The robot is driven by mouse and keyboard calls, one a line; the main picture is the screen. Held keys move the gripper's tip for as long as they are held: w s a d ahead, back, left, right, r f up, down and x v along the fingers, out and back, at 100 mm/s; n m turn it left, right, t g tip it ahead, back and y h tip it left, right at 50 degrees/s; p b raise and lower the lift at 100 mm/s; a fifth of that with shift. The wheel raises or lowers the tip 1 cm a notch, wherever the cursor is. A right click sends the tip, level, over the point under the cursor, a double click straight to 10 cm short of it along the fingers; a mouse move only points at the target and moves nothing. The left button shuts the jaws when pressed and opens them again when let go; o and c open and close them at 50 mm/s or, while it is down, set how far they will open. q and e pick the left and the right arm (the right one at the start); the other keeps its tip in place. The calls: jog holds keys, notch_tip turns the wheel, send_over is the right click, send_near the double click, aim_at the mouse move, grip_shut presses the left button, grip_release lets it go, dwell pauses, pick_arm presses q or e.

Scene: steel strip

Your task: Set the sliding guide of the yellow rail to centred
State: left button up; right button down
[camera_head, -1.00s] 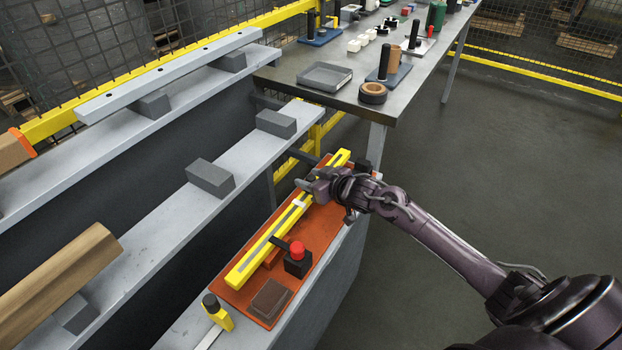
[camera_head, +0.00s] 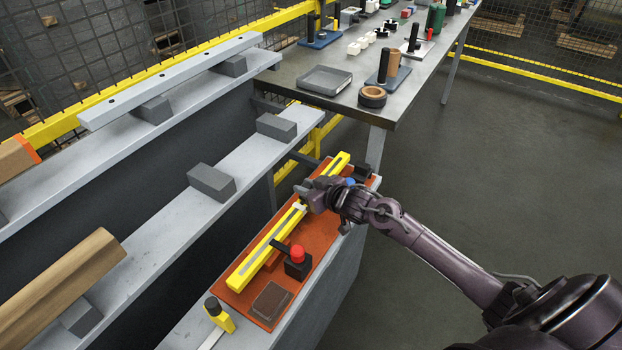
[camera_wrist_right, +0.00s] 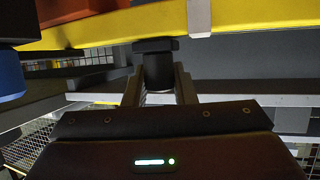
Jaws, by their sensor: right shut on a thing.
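The yellow rail (camera_head: 268,250) lies slantwise on an orange-brown base plate, with a grey strip along its top. A pale band (camera_head: 299,206) crosses it near mid-length; the band also shows in the right wrist view (camera_wrist_right: 199,18). My right gripper (camera_head: 304,194) is at the rail just beyond that band, toward the far end. In the right wrist view, its fingers (camera_wrist_right: 158,85) are shut on a black knob (camera_wrist_right: 157,62) against the rail's side, apparently the sliding guide's handle. The knob is left of the pale band there. The guide's body is hidden in the head view. My left gripper is not in view.
A black block with a red knob (camera_head: 298,253) stands beside the rail, its dark arm reaching over to it. A blue piece (camera_wrist_right: 10,75) is close to my right gripper.

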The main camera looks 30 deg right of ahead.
aim_at(299, 207)
jog(key=s+a, duration=0.1)
jog(key=s+a+p, duration=0.1)
jog(key=a, duration=0.1)
jog(key=shift+a+r, duration=0.1)
jog(key=shift+a, duration=0.1)
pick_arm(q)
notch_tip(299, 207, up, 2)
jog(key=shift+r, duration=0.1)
pick_arm(e)
jog(key=c, duration=1.2)
grip_release()
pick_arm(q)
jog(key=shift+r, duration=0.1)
pick_arm(e)
jog(key=v, duration=0.7)
jog(key=shift+s+d+r, duration=0.1)
jog(key=shift+s+r, duration=0.05)
jog(key=shift+s, duration=0.15)
